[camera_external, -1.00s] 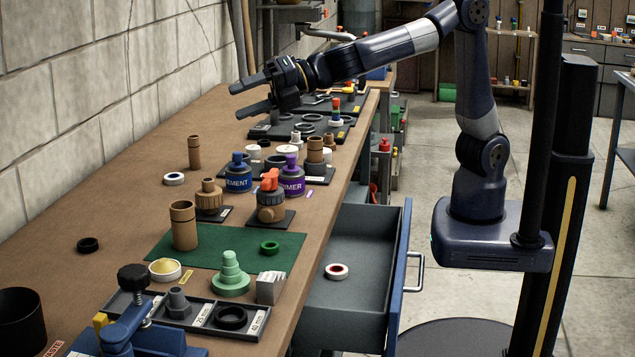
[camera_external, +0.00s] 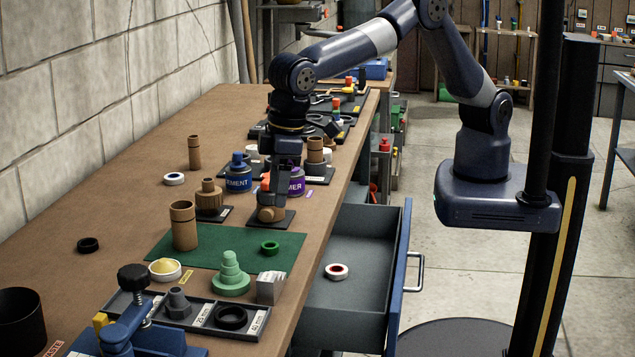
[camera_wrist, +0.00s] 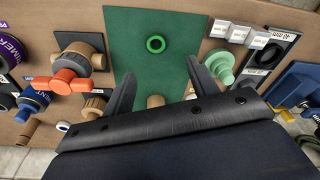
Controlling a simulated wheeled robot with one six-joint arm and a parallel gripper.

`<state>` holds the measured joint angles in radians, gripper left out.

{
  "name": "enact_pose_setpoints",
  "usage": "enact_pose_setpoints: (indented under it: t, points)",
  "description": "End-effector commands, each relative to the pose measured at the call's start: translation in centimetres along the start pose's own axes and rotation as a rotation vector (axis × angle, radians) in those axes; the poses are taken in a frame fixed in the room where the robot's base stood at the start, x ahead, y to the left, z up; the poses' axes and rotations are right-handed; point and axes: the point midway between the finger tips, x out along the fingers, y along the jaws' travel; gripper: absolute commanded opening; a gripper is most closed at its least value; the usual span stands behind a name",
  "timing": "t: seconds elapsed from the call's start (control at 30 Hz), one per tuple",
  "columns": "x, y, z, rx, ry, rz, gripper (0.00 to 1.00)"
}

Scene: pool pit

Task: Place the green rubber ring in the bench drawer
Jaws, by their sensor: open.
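The green rubber ring (camera_external: 270,248) lies flat on the dark green mat (camera_external: 225,262) on the bench. In the wrist view the ring (camera_wrist: 155,43) shows beyond and between my fingertips, with nothing covering it. My gripper (camera_external: 281,182) points down over the bench, behind the ring and near the purple primer tin. It is open and empty; both fingers (camera_wrist: 160,82) show spread in the wrist view. The bench drawer (camera_external: 352,235) is pulled out at the bench's right edge, and a white ring with a dark red centre (camera_external: 337,271) lies in it.
A brown cylinder (camera_external: 183,228) and a stepped light-green piece (camera_external: 230,277) flank the ring. A valve with an orange handle (camera_wrist: 72,82) and tins stand close to my gripper. The drawer floor has free room.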

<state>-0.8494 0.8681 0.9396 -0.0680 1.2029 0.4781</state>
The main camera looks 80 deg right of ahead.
Motion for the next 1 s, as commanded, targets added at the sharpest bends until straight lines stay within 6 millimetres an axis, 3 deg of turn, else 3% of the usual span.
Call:
enact_pose_setpoints:
  t: [0.3,0.57,0.8,1.0]
  points:
    - [4.7,0.1,0.0,-0.002,0.0,0.002,0.56]
    - [6.8,0.4,0.0,-0.002,0.0,0.002,0.56]
    - [10.1,0.8,0.0,-0.003,0.002,0.001,0.56]
    - [11.0,0.7,0.0,-0.003,0.005,0.0,0.56]
